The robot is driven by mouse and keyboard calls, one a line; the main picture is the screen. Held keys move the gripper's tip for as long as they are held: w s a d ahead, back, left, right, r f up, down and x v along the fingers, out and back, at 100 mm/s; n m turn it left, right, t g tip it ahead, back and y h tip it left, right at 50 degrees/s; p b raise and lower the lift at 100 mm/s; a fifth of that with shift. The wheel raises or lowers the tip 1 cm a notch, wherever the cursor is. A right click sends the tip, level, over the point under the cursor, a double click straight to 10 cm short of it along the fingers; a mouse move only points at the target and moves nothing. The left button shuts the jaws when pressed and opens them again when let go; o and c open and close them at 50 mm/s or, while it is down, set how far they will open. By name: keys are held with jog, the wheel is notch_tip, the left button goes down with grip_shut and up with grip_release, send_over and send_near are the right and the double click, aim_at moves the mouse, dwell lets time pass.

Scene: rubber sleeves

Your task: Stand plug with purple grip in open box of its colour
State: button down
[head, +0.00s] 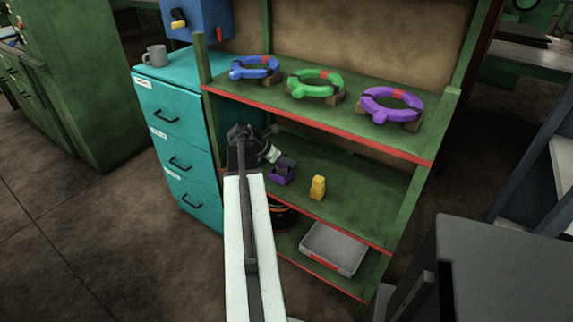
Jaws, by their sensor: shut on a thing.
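My gripper (266,147) is at the end of my raised arm, in front of the middle shelf's left part. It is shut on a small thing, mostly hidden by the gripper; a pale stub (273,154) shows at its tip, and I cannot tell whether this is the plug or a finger. A purple box (281,178) sits on the middle shelf just below and right of the gripper. A dark grey part shows at its top; I cannot tell whether it is inside or behind. No purple grip is clearly visible.
A yellow stepped block (317,188) stands right of the purple box. Blue (255,68), green (316,85) and purple (392,105) rings rest on the top shelf (350,122) above. A grey tray (334,247) lies below. Teal drawers (177,140) stand left. The middle shelf's right is clear.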

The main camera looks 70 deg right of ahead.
jog(key=shift+r, duration=0.1)
jog(key=c, duration=1)
grip_release()
jog(key=shift+c, duration=0.2)
jog(key=shift+r+p, duration=0.25)
jog(key=shift+p, duration=0.05)
jog(key=p+v, duration=0.8)
jog(key=v, duration=0.3)
jog(key=shift+w+a, duration=0.25)
jog(key=shift+a, duration=0.05)
